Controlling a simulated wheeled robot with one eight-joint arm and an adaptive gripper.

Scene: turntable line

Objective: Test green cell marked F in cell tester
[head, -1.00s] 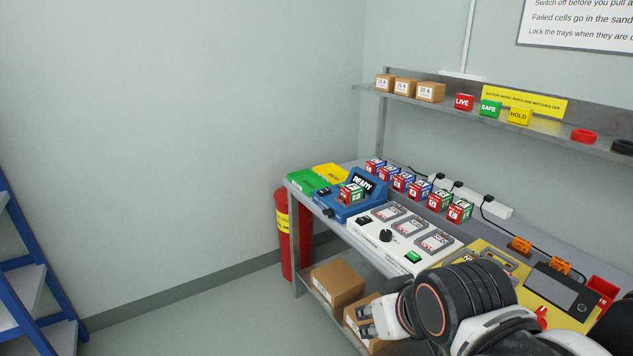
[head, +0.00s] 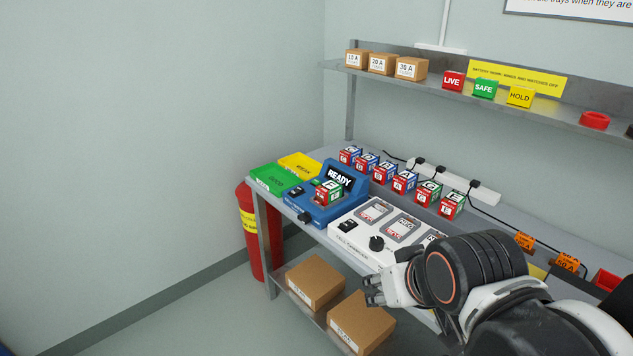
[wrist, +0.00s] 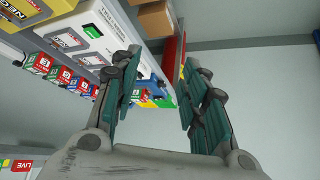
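The cell tester (head: 325,209) is a blue unit at the left end of the bench, with a dark screen reading READY. A green and red cell (head: 329,192) sits on it; its letter looks like F. My gripper (head: 371,291) is below and right of the tester in the head view, out in front of the bench. In the wrist view my gripper (wrist: 160,72) has its fingers apart with nothing held between them. The tester's blue body (wrist: 147,86) shows there only partly, behind a finger. Whether the cell is fully seated I cannot tell.
Several blue and green cells (head: 404,182) line up behind. A green tray (head: 275,178) and a yellow tray (head: 301,165) lie left. A red extinguisher (head: 252,235) stands beside the bench; boxes (head: 315,282) sit below.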

